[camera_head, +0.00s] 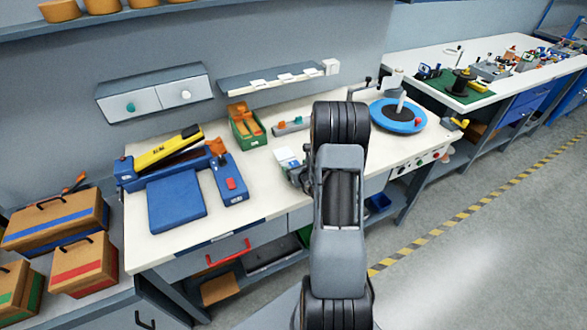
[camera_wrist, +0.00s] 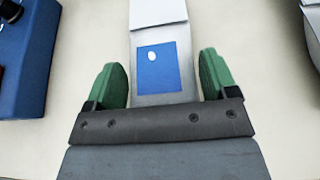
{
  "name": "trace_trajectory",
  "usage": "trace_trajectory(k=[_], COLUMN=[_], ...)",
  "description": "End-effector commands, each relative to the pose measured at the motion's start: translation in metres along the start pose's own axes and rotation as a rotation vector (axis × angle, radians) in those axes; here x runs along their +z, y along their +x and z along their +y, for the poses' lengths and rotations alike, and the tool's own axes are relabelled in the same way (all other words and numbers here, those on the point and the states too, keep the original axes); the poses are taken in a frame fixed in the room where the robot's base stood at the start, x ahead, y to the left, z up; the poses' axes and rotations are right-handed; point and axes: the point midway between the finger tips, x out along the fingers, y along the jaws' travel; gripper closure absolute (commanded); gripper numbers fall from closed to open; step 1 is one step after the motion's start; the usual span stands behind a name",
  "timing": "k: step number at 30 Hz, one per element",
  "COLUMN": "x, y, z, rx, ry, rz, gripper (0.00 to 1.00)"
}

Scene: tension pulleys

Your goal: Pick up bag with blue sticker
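The bag with the blue sticker is a pale grey-white packet (camera_wrist: 158,14) in the wrist view. Its square blue sticker (camera_wrist: 157,68) has a small white spot and faces the camera. My gripper (camera_wrist: 163,78) has two green fingers, one on each side of the bag, with narrow gaps visible between fingers and bag. It is open, and the bag's near end is hidden by the gripper body. In the head view my arm covers most of this spot; a small pale packet (camera_head: 288,157) shows beside it on the workbench, but I cannot tell whether it is the same bag.
A blue device (camera_wrist: 25,55) is at the left of the wrist view, and another pale object (camera_wrist: 313,30) at the right edge. On the workbench (camera_head: 240,205) stand a blue-and-yellow machine (camera_head: 165,150), a green tray (camera_head: 246,126) and a blue turntable (camera_head: 398,117).

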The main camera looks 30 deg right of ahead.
Motion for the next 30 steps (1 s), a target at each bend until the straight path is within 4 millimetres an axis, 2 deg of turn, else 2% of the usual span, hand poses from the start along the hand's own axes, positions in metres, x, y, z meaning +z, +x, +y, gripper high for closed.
trace_trajectory(k=[2, 10, 23, 29, 30], x=[0.000, 0.000, 0.006, 0.029, 0.035], y=[0.000, 0.000, -0.002, -0.011, -0.020], z=[0.000, 0.000, 0.000, 0.000, 0.001], rx=[0.000, 0.000, 0.000, -0.001, -0.001], ry=[0.000, 0.000, -0.002, -0.004, -0.003], rz=[0.000, 0.000, -0.002, -0.008, -0.005], gripper=[0.29, 0.55, 0.55, 0.55, 0.55])
